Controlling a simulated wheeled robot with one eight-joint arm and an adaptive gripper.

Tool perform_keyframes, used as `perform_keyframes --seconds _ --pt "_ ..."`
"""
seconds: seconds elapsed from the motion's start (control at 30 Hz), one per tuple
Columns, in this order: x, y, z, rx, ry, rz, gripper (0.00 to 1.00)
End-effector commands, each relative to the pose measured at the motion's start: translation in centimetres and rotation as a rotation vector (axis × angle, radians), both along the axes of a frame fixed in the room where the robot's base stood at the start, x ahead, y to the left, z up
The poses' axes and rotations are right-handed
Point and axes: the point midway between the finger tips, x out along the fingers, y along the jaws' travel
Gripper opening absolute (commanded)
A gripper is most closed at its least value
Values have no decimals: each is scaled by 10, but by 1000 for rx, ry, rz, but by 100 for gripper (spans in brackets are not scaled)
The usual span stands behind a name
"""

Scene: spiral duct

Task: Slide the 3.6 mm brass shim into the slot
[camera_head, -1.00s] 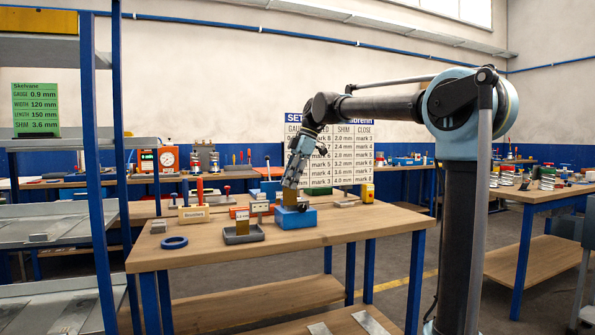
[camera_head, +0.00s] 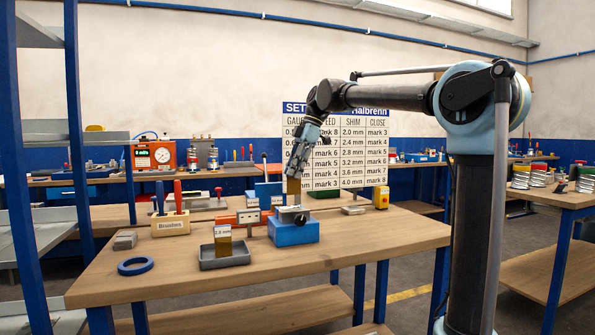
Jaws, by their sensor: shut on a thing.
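My gripper (camera_head: 296,172) points down and is shut on a brass shim (camera_head: 294,188), which hangs upright below the fingers. The shim is over a blue block (camera_head: 293,232) with a grey metal top piece (camera_head: 293,213). The shim's lower end is at or just above this top piece; I cannot tell whether it touches or has entered a slot, and no slot opening can be made out. Another brass piece (camera_head: 223,247) stands in a grey tray (camera_head: 225,262) to the left, with a small white label that is hard to read.
A wooden workbench (camera_head: 190,284) carries a blue ring (camera_head: 135,266), a tool block (camera_head: 171,223) with upright handles and an orange item (camera_head: 228,219). A settings board (camera_head: 352,150) stands behind my gripper. The bench's front right is clear.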

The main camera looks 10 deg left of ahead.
Motion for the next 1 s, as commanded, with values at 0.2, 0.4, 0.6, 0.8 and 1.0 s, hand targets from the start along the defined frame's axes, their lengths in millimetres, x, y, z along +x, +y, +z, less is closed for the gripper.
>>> perform_keyframes --seconds 0.2,0.4,0.6,0.8,1.0 --pt "-1 1 0 0 0 2 0" --pt "0 1 0 -1 3 2 0" --pt "0 1 -5 -2 5 3 0" --pt "0 1 -12 -2 5 3 0" --pt "0 1 -21 -2 5 2 0"
